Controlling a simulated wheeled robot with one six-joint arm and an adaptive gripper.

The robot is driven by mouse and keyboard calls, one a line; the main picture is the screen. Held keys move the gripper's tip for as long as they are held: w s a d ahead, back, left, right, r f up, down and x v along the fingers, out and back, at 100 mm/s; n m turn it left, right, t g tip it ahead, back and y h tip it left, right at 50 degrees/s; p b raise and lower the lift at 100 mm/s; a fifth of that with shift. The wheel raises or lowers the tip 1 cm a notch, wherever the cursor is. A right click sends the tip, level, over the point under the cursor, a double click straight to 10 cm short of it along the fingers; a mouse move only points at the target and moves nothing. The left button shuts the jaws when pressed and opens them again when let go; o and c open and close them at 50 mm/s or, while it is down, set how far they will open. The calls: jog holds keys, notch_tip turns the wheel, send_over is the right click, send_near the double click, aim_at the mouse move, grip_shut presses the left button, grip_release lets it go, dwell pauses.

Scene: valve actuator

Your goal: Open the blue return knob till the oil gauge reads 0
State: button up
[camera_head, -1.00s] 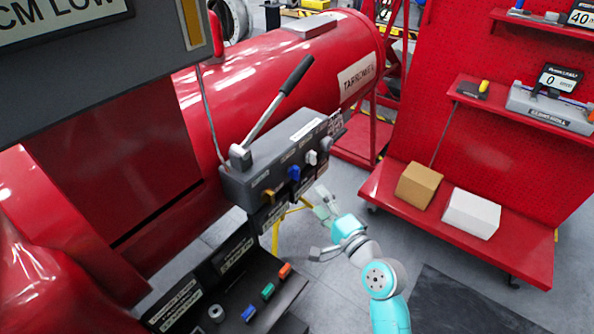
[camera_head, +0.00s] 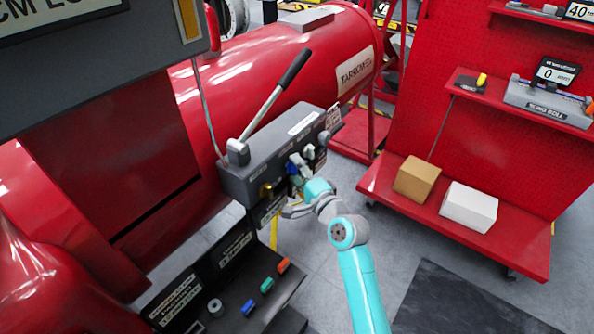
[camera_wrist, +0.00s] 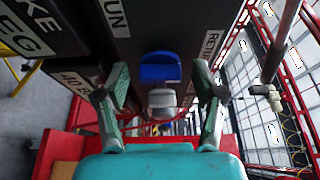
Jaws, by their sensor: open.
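The blue knob (camera_head: 292,168) is on the front face of the dark grey valve block (camera_head: 238,184), partly hidden by my gripper (camera_head: 299,174) in the head view. In the wrist view the blue knob (camera_wrist: 160,72) lies between the spread fingers of my gripper (camera_wrist: 159,80). The fingers are open, with a gap on each side of the knob. A RETURN label (camera_wrist: 209,45) is on the block to the right of it. I cannot identify an oil gauge for certain; a small display (camera_head: 556,72) on the right shelf shows 0.
A grey-white knob (camera_head: 309,152) and a brass knob (camera_head: 266,190) flank the blue one. A long lever (camera_head: 275,98) rises from the block. A red shelf rack (camera_head: 470,205) with two boxes stands at right. Grey floor lies between.

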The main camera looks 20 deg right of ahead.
jog(key=c, duration=1.1)
jog(key=shift+c, duration=0.2)
jog(key=shift+n, duration=0.4)
jog(key=n+t+y, duration=0.1)
jog(key=n, duration=0.2)
jog(key=shift+f+n, duration=0.15)
jog(key=shift+n, duration=0.15)
jog(key=n+y, duration=0.1)
jog(key=n, duration=0.1)
jog(key=n+t, duration=0.1)
jog(key=n, duration=0.1)
jog(key=shift+d+n+y, duration=0.1)
jog(key=shift+n+y, duration=0.2)
jog(key=shift+y, duration=0.1)
jog(key=n+y, duration=0.1)
jog(key=n, duration=0.2)
jog(key=n+y, duration=0.1)
jog(key=n, duration=0.2)
jog(key=shift+f+y, duration=0.1)
jog(key=shift+y, duration=0.3)
jog(key=shift+w+d+n+g+y, duration=0.15)
jog(key=shift+n+y, duration=0.5)
jog(key=shift+n, duration=0.65)
jog(key=shift+s+a+n+g+y, duration=0.1)
jog(key=shift+n+g+y, duration=0.15)
jog(key=shift+n+y, duration=0.75)
jog(key=shift+n+h, duration=0.35)
jog(key=shift+n, duration=0.25)
